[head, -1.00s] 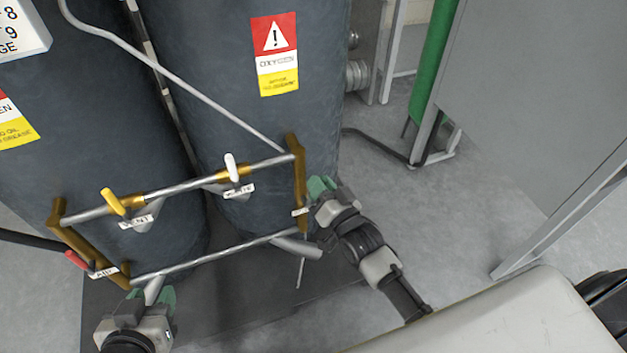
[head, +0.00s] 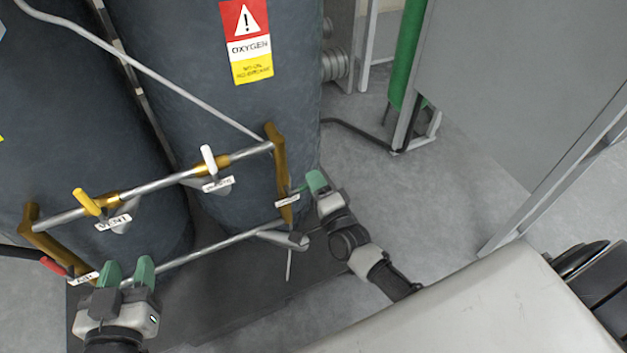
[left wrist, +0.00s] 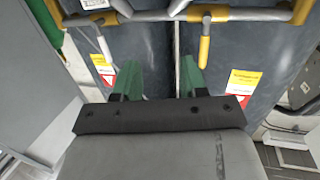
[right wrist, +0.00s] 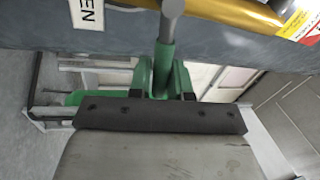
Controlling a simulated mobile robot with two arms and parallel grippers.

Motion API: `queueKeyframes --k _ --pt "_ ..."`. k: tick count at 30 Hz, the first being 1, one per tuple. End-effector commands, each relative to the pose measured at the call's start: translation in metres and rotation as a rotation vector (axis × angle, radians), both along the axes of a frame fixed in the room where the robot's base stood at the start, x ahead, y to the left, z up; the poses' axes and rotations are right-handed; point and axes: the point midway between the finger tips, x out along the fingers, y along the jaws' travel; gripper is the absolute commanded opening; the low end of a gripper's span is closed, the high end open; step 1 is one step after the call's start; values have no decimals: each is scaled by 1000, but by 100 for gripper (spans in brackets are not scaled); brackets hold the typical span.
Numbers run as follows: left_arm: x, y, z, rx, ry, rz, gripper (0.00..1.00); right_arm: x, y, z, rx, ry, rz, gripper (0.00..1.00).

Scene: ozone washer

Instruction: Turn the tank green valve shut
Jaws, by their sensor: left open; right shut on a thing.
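The green valve's handle (head: 299,189) is at the right end of the brass and steel pipe frame, beside a small white label. My right gripper (head: 314,187) reaches it from the right and is shut on it. In the right wrist view the handle (right wrist: 166,50) runs down between the two green fingers, its lower end hidden by them. My left gripper (head: 127,272) is open and empty in front of the lower left of the frame. In the left wrist view its green fingers (left wrist: 158,80) are apart with nothing between them.
Yellow (head: 86,201), white (head: 209,160) and red (head: 53,265) valve handles sit on the pipe frame (head: 172,182). Two dark tanks stand behind it, the right tank (head: 170,60) with an oxygen sign. Grey floor (head: 420,190) lies open on the right, before a grey cabinet.

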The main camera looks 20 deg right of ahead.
Motion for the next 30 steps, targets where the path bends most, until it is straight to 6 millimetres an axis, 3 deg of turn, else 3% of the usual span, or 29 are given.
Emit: queueKeyframes --k 10,26,27,30 --pt "4 -5 23 -46 -181 -12 43 0 -1 -11 141 7 0 0" --pt "4 -6 28 -55 -213 -14 43 0 -1 -12 168 9 0 0" --pt "4 -6 28 -55 -213 -14 43 0 -1 -12 168 9 0 20" --pt "4 -6 28 -55 -213 -13 43 0 -1 -12 167 9 0 36"
